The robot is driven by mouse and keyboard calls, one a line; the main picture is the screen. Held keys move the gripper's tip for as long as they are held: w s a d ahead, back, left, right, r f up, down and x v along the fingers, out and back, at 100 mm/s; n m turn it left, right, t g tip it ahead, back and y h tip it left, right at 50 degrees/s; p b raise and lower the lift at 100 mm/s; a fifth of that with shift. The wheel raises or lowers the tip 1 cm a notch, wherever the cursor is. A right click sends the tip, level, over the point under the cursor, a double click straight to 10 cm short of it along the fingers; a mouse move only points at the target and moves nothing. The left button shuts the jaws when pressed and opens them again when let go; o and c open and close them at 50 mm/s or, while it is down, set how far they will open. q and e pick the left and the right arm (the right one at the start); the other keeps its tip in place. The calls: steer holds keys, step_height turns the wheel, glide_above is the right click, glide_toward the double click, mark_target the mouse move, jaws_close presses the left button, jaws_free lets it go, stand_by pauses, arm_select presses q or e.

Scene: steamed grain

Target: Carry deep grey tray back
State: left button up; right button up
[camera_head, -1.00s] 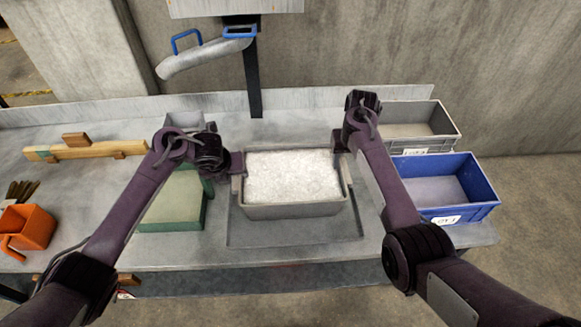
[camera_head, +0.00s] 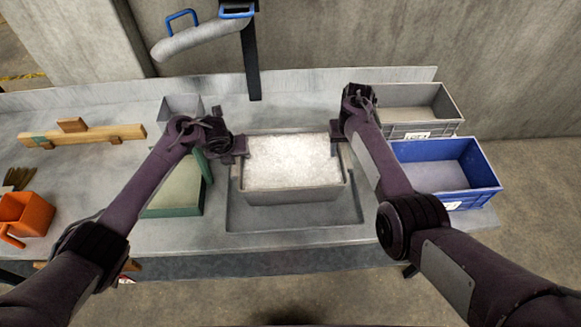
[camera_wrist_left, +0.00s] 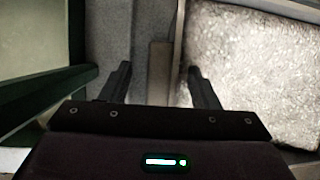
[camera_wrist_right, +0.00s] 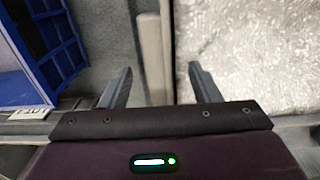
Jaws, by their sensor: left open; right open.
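The deep grey tray (camera_head: 295,195), full of white grain (camera_head: 290,160), stands on a sunken grey plate of the table. My left gripper (camera_head: 240,148) is at the tray's left end. In the left wrist view its open fingers (camera_wrist_left: 155,85) stand either side of the upright end handle (camera_wrist_left: 159,70). My right gripper (camera_head: 338,132) is at the tray's right end. In the right wrist view its open fingers (camera_wrist_right: 155,85) stand either side of the other end handle (camera_wrist_right: 153,60). I cannot tell whether any finger touches a handle.
A green-edged box (camera_head: 175,208) is close left of the tray. A blue crate (camera_head: 475,200) and a grey crate (camera_head: 405,131) stand right. An orange container (camera_head: 28,214) and wooden beam (camera_head: 95,136) lie far left. Bare table (camera_head: 200,236) shows in front.

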arm_select(q)
steer(key=shift+x, duration=1.15)
arm_select(e)
steer(key=shift+f, duration=1.15)
arm_select(q)
steer(key=shift+c, duration=0.3)
arm_select(e)
steer(key=shift+c, duration=0.5)
arm_select(q)
jaws_close()
arm_select(e)
jaws_close()
arm_select(q)
steer(key=shift+w+d+r, duration=0.1)
steer(key=shift+w+r, duration=0.1)
steer(key=shift+r, duration=0.05)
arm_select(e)
steer(key=shift+w+r, duration=0.25)
